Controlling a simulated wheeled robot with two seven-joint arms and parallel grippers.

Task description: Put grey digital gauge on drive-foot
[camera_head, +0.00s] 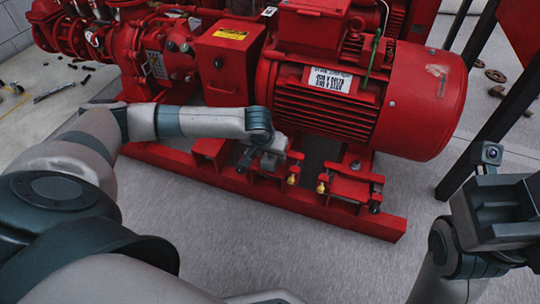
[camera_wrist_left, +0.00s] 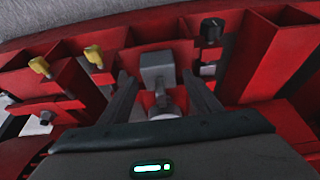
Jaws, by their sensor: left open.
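The grey digital gauge (camera_wrist_left: 158,68) shows in the left wrist view as a small grey box with a pale round lower part, between my left fingers. My left gripper (camera_wrist_left: 158,78) is open, with one dark finger on each side of the gauge. In the head view my left gripper (camera_head: 264,158) is low beside the motor, over the red foot brackets (camera_head: 345,186). The gauge stands over red metal there; I cannot tell whether it touches it, or which bracket is the drive-foot. My right wrist (camera_head: 490,210) is at the right edge, its fingers not clear.
The large red motor (camera_head: 425,100) rises just behind my left gripper. Yellow-topped fittings (camera_wrist_left: 93,56) and a black knob (camera_wrist_left: 212,30) sit close by on the red frame. Dark posts (camera_head: 490,130) stand at right. The grey floor in front of the red base rail (camera_head: 385,224) is clear.

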